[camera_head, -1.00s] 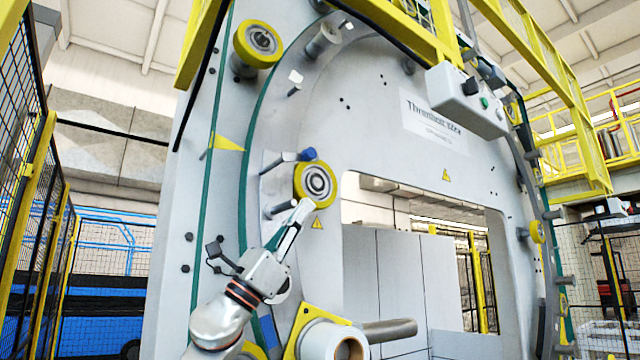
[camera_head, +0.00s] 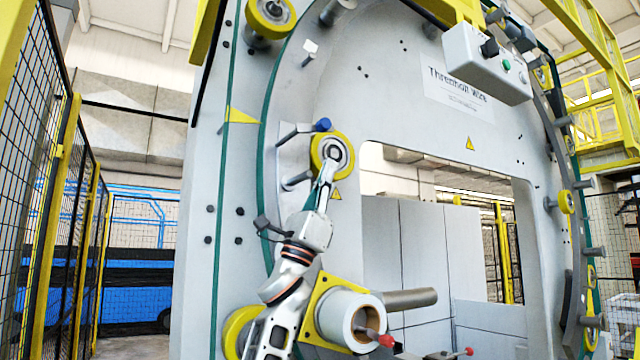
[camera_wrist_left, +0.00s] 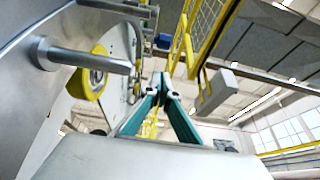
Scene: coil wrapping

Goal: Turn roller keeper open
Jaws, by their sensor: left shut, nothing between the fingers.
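A lever with a blue knob (camera_head: 323,125), which looks like the roller keeper, sticks out from the grey ring machine just above a yellow-rimmed roller (camera_head: 332,150). The roller also shows at left in the left wrist view (camera_wrist_left: 90,82), with a metal peg (camera_wrist_left: 90,60) near it. The blue knob (camera_wrist_left: 163,41) shows beyond the fingertips there. My left gripper (camera_head: 327,168) is shut and empty, pointing up in front of the roller's lower part and below the knob. Its green-sided fingers meet at the tips in the wrist view (camera_wrist_left: 163,80). I cannot tell whether it touches the roller. My right gripper is out of view.
A metal peg (camera_head: 297,180) stands left of my fingers. A white coil spool (camera_head: 345,318) on a yellow plate sits low beside my arm. A control box (camera_head: 487,62) hangs at upper right. Mesh fencing (camera_head: 60,190) stands at left.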

